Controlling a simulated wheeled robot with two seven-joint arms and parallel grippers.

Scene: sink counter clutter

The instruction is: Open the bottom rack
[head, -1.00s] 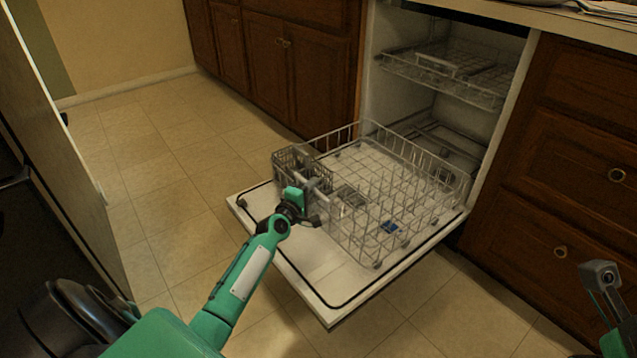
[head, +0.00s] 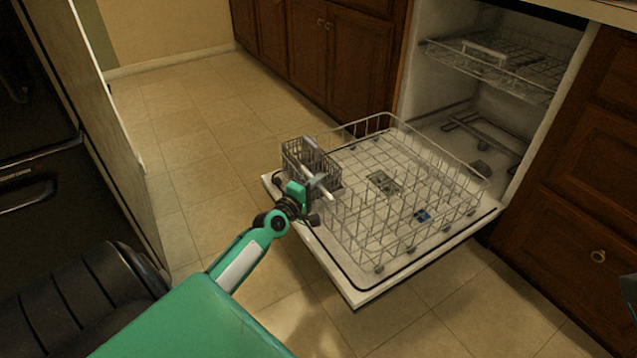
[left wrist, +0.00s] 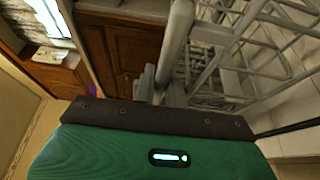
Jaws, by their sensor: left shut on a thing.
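The bottom rack (head: 375,205) is a wire rack pulled out over the lowered dishwasher door (head: 366,291). A grey cutlery basket (head: 308,160) stands in its near left corner. My left gripper (head: 312,190) is shut on the rack's near edge beside the basket. In the left wrist view, a thick grey bar of the rack (left wrist: 176,40) runs up from between my fingers (left wrist: 158,88). The fingertips are partly hidden there. Only a sliver of my right arm shows at the right edge of the head view; its gripper is out of the picture.
The upper rack (head: 490,65) is inside the dishwasher. Below it the tub floor (head: 470,130) is bare of the bottom rack. Dark wooden cabinets (head: 325,50) flank the opening. Tiled floor (head: 185,150) is free at the left, before a tall appliance.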

